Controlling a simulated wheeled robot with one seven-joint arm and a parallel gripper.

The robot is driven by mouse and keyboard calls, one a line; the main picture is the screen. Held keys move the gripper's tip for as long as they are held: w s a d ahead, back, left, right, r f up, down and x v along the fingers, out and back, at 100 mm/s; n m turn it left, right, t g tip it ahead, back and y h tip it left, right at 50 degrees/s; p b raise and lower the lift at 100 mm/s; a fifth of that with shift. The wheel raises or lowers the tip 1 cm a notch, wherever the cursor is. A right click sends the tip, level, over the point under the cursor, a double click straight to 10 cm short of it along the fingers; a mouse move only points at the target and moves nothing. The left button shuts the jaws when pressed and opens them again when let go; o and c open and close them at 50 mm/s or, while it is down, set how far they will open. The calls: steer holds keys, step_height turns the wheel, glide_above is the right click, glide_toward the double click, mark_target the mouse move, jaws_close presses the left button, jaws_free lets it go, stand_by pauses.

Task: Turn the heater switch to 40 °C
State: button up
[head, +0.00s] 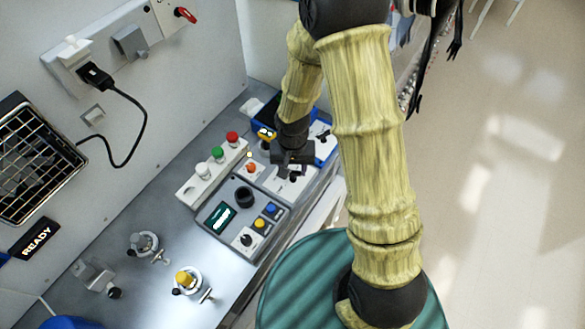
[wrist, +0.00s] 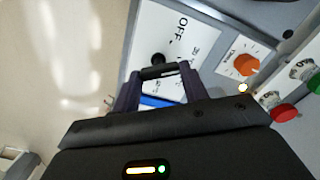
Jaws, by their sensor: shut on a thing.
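The heater switch is a black knob (wrist: 157,60) on a white dial plate (wrist: 172,36) in the wrist view. The plate is printed with OFF and further markings too small to read surely. My gripper (wrist: 159,72) has its two fingers on either side of the knob and is shut on it. In the head view, my gripper (head: 292,160) points down at the white plate (head: 292,190) on the bench panel. The fingers partly hide the knob and plate, and I cannot tell which mark it points to.
An orange knob (wrist: 245,64) and a small yellow light (wrist: 242,88) are close beside the plate. Red (head: 232,137) and green (head: 217,153) buttons stand behind. A control box (head: 221,218) with a screen is to the left. Open floor lies to the right.

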mark_target(292, 171)
steer(key=shift+m+b, duration=0.75)
steer(key=shift+m, duration=1.55)
steer(key=o, duration=1)
steer(key=shift+r, duration=0.1)
step_height(292, 171, up, 17)
steer(key=shift+r+b, duration=0.2)
steer(key=shift+b, duration=0.55)
